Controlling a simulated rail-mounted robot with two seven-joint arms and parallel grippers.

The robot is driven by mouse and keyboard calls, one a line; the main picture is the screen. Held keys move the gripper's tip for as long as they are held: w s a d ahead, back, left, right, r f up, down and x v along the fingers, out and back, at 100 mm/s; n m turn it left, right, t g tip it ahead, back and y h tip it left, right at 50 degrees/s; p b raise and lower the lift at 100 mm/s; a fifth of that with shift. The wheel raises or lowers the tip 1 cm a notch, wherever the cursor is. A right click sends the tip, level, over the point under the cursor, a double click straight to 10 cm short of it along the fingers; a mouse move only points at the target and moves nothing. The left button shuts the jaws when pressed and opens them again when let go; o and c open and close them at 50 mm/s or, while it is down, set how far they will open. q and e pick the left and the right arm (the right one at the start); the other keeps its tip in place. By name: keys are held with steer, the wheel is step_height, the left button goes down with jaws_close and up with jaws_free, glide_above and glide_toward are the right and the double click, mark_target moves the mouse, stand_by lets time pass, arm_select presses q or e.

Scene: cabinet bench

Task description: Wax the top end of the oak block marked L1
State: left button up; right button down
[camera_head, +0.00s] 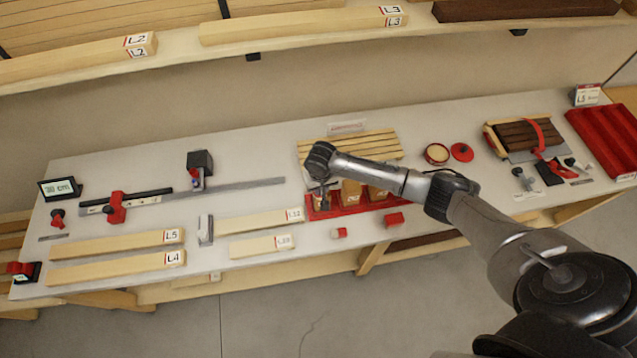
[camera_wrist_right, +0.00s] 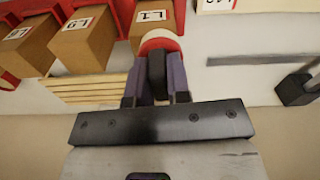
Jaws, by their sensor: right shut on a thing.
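The oak block marked L1 (camera_wrist_right: 151,23) stands in the red rack (camera_head: 349,208), with its label facing the right wrist camera. In the head view my right gripper hides most of it. My right gripper (camera_head: 321,183) is over the left part of the rack. In the right wrist view its fingers (camera_wrist_right: 157,80) are shut on a small red-and-white pad (camera_wrist_right: 161,41). The pad overlaps the edge of L1 in that view; I cannot tell whether they touch. An open round tin of pale wax (camera_head: 437,153) stands right of the rack, its red lid (camera_head: 462,152) beside it. My left gripper is out of view.
Other oak blocks (camera_wrist_right: 86,40) stand in the rack close beside L1. Pale strips (camera_head: 365,143) lie behind it. Boards marked L5 (camera_head: 115,244) and L4 (camera_head: 115,268) lie at the left. A shelf (camera_head: 300,38) runs above the bench.

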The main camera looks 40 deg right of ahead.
steer(key=shift+s+d+p, duration=0.25)
steer(key=shift+s+d, duration=0.05)
steer(key=shift+d, duration=0.2)
steer(key=shift+s+d+p, duration=0.25)
steer(key=shift+d, duration=0.2)
steer(key=shift+w+d+f+b, duration=0.15)
steer(key=shift+w+d+b, duration=0.1)
steer(key=shift+w+b, duration=0.15)
steer(key=shift+w+d+b, duration=0.3)
steer(key=shift+w+d, duration=0.1)
steer(key=shift+w, duration=0.3)
steer(key=shift+w+a+r, duration=0.1)
steer(key=shift+w+a, duration=0.25)
steer(key=shift+a, duration=0.2)
steer(key=shift+w+a+r, duration=0.1)
steer(key=shift+w+a, duration=0.2)
steer(key=shift+a, duration=0.25)
steer(key=shift+s+r+p, duration=0.1)
steer(key=shift+s+p, duration=0.2)
steer(key=shift+p, duration=0.5)
steer(key=shift+s+d+p, duration=0.2)
steer(key=shift+s+p, duration=0.45)
steer(key=shift+p, duration=0.1)
steer(key=shift+s+d+p, duration=0.15)
steer(key=shift+s+p, duration=0.35)
steer(key=shift+s+f, duration=0.25)
steer(key=shift+s, duration=0.05)
